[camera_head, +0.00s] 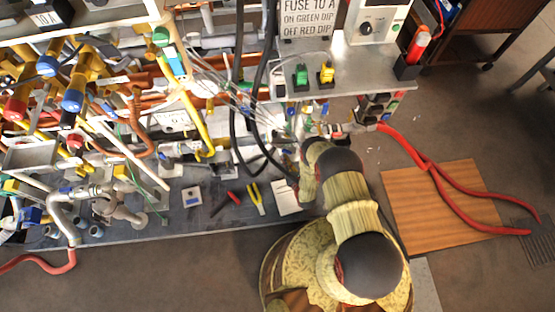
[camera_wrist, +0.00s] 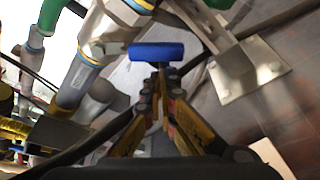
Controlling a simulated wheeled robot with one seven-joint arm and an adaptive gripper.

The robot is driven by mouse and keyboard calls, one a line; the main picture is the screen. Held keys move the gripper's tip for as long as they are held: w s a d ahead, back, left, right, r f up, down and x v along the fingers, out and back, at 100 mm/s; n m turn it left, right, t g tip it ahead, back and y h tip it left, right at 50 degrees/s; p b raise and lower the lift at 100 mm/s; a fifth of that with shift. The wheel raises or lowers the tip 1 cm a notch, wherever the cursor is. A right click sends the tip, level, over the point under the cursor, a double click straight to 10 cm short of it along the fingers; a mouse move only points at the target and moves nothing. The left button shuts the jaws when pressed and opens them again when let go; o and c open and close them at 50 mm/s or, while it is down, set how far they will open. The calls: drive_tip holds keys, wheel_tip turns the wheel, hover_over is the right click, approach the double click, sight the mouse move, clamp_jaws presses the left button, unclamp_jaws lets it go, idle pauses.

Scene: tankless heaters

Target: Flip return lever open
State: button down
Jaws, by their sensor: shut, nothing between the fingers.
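In the wrist view a short blue lever handle (camera_wrist: 157,51) lies crosswise just beyond my fingertips, next to a grey metal pipe fitting (camera_wrist: 85,68). No label shows that it is the return lever. My gripper (camera_wrist: 160,72) has its yellow and dark fingers closed together at the tips, with nothing between them. The tips are at the handle's lower edge; I cannot tell whether they touch it. In the head view my arm reaches to the right end of the pipework and hides my gripper and most of that spot.
A green part (camera_wrist: 50,15) sits on the pipe at upper left. A metal bracket with a flat plate (camera_wrist: 250,70) stands at right, and dark hoses pass close by. In the head view red hoses (camera_head: 430,165) cross a wooden board (camera_head: 425,220) on the floor.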

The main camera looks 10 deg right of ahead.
sight(288, 153)
drive_tip(key=shift+d+r+p, duration=0.15)
drive_tip(key=shift+d+r, duration=0.35)
drive_tip(key=shift+d, duration=0.2)
drive_tip(key=shift+d+r+p, duration=0.15)
drive_tip(key=shift+d+r, duration=0.35)
drive_tip(key=shift+d, duration=0.2)
drive_tip(key=shift+d+r+p, duration=0.25)
drive_tip(key=shift+d+r, duration=0.15)
drive_tip(key=shift+r, duration=0.3)
drive_tip(key=shift+d+r+p, duration=0.2)
drive_tip(key=shift+d+r, duration=0.2)
drive_tip(key=shift+r, duration=0.35)
